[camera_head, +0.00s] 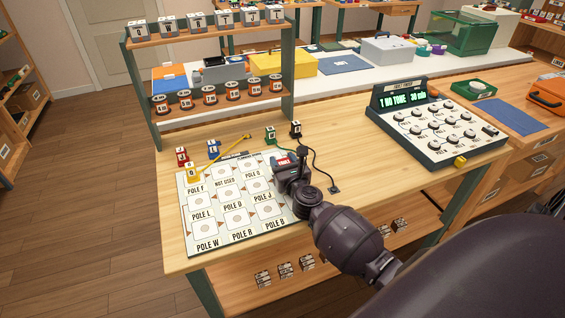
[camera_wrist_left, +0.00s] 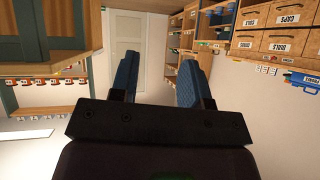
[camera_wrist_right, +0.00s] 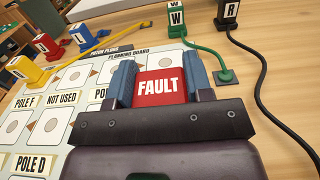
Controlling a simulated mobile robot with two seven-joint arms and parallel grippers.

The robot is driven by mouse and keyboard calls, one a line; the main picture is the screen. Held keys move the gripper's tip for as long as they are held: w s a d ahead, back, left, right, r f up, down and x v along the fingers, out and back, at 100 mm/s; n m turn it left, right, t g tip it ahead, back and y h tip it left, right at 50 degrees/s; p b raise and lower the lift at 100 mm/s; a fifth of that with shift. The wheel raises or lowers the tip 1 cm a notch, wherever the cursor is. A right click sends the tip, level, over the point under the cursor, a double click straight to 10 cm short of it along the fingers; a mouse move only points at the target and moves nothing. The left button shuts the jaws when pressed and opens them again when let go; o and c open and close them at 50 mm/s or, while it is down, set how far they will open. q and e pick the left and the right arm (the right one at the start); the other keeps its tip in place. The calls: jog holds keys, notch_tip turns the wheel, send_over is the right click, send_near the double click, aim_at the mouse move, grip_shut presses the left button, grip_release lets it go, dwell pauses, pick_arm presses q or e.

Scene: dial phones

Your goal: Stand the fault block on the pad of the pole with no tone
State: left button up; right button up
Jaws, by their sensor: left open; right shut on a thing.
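The red fault block (camera_head: 284,162), its white label reading FAULT, is between the fingers of my right gripper (camera_head: 287,173). It also shows close up in the right wrist view (camera_wrist_right: 158,86), apparently upright. The gripper is at the upper right edge of the planning board (camera_head: 221,236), just right of the top-right pad; I cannot tell whether the block touches anything below. The board has rows of labelled pads, including POLE F, POLE L and POLE W. My left gripper (camera_wrist_left: 157,80) is open and empty, away from the table.
A black cord (camera_head: 320,170) runs right of the gripper. A shelf rack (camera_head: 210,110) stands at the back. Bare tabletop lies before the tester.

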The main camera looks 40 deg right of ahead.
jog(key=shift+f, duration=0.2)
jog(key=o, duration=0.9)
jog(key=shift+o, duration=0.2)
jog(key=shift+r, duration=0.2)
jog(key=v, duration=1.2)
jog(key=shift+a+p, duration=0.1)
jog(key=shift+p, duration=0.25)
